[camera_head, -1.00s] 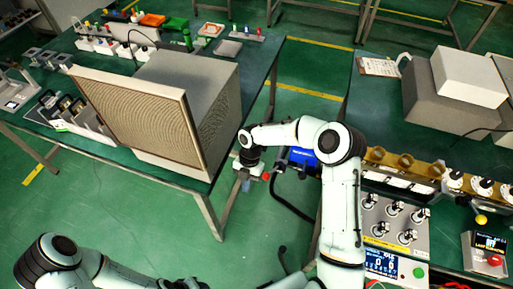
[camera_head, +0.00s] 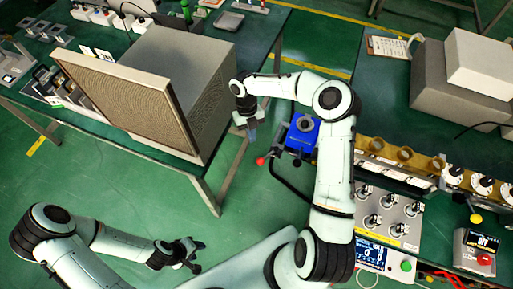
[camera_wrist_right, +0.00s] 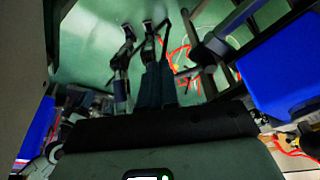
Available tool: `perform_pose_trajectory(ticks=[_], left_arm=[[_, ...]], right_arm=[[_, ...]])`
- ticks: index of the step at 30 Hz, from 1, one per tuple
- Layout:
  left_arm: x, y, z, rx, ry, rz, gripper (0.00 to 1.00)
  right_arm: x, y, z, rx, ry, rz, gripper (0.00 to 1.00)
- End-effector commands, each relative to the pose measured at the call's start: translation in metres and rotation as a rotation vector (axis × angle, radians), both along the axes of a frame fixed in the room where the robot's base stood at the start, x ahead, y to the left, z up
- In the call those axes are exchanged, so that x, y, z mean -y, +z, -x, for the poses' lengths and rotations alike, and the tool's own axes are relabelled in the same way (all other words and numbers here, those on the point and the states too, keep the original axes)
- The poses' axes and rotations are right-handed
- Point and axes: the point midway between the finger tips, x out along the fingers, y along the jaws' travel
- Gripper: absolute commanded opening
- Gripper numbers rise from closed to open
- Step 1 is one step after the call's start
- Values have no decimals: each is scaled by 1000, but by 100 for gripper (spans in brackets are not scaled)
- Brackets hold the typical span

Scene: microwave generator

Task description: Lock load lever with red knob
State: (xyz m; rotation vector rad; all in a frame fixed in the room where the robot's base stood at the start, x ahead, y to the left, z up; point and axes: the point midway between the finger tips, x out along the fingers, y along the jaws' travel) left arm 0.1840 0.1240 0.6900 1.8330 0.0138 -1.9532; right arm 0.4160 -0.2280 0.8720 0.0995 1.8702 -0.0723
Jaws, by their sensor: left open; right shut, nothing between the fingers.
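The red knob (camera_head: 260,161) shows in the head view, on a dark lever beside a blue box-shaped unit (camera_head: 302,133). My right gripper (camera_head: 253,136) points down just above and left of the knob in the picture. It is shut and empty, and I see a gap between it and the knob; whether they are at the same depth is unclear. Its dark fingers (camera_wrist_right: 156,85) show in the right wrist view, where I cannot make out the knob. My left gripper (camera_head: 192,254) is open and empty over the floor at the lower middle.
A large grey box with a mesh front (camera_head: 135,105) stands on the left table, close to my right gripper. A panel with several knobs (camera_head: 387,217) and a control box with a red button (camera_head: 481,250) are at right. Green floor lies between the tables.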

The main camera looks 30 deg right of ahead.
Motion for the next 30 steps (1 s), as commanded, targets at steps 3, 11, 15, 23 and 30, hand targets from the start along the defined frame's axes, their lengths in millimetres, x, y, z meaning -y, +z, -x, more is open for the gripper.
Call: perform_pose_trajectory(ticks=[3,11,15,23,30], left_arm=[[0,0,0,0,0,0,43],[0,1,-1,2,-1,1,43],[0,1,-2,2,0,0,43],[0,1,-1,2,0,0,43],[0,1,-1,2,-1,1,43]], right_arm=[[-1,-26,8,-3,1,-2,0],[-3,-28,38,2,0,2,0],[-4,-29,44,3,0,3,0],[-5,-29,46,3,-2,2,0],[-4,-29,46,2,-2,2,0]])
